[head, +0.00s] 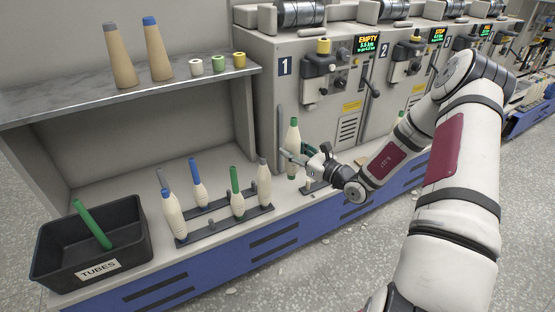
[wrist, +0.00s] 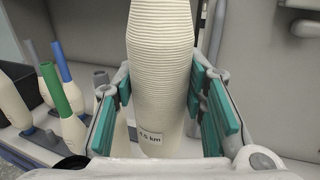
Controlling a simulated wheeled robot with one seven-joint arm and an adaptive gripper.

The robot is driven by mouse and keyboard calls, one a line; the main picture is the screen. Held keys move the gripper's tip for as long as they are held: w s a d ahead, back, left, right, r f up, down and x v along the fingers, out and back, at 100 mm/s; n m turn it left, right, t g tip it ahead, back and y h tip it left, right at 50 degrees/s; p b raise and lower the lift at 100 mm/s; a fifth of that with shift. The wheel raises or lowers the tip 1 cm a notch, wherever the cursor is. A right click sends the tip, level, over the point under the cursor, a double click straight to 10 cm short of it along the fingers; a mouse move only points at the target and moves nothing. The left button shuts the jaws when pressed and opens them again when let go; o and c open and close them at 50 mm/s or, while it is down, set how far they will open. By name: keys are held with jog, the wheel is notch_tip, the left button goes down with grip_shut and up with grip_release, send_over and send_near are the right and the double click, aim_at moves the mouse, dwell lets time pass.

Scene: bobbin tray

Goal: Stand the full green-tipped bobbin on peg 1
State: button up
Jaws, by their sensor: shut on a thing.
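A full cream bobbin with a green tip (head: 293,135) stands upright in my gripper (head: 292,157), in front of machine 1. In the wrist view the same bobbin (wrist: 160,70) sits between the teal pads of my gripper (wrist: 165,115), and a small label ending in "km" shows on its lower part. Its tip is out of the wrist view. My gripper is shut around its body. Whether its foot touches anything below cannot be told. Peg 1 cannot be picked out; a short dark rail (head: 316,186) lies just right of the bobbin.
Dark peg rails (head: 225,222) at left hold several blue-, grey- and green-tipped bobbins close to my gripper. A black TUBES bin (head: 70,262) holds a green tube. Above, a shelf (head: 120,92) carries cones and small spools. Machine 1 (head: 262,70) stands behind, its display reading EMPTY.

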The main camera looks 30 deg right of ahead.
jog(key=shift+w+d+f+m+t+h+b, duration=0.15)
jog(key=shift+w+d+f+m+h+b, duration=0.7)
jog(key=shift+d+f, duration=1)
jog(key=shift+w+d+f+m+t+h+b, duration=0.1)
jog(key=shift+w+d+f+m+h+b, duration=0.3)
jog(key=shift+d+f+h+b, duration=1.3)
jog(key=shift+w+d+f+m+t+h+b, duration=0.15)
jog(key=shift+w+d+f+m+b, duration=0.5)
jog(key=shift+d+f, duration=1.35)
jog(key=shift+a+f, duration=0.45)
jog(key=shift+a, duration=0.05)
jog(key=shift+p, duration=0.5)
jog(key=shift+f+b, duration=0.35)
jog(key=shift+f, duration=0.2)
jog(key=o, duration=0.9)
jog(key=shift+s, duration=0.1)
jog(key=shift+s+d+p, duration=0.1)
jog(key=shift+s+p, duration=1.65)
jog(key=shift+s, duration=3.65)
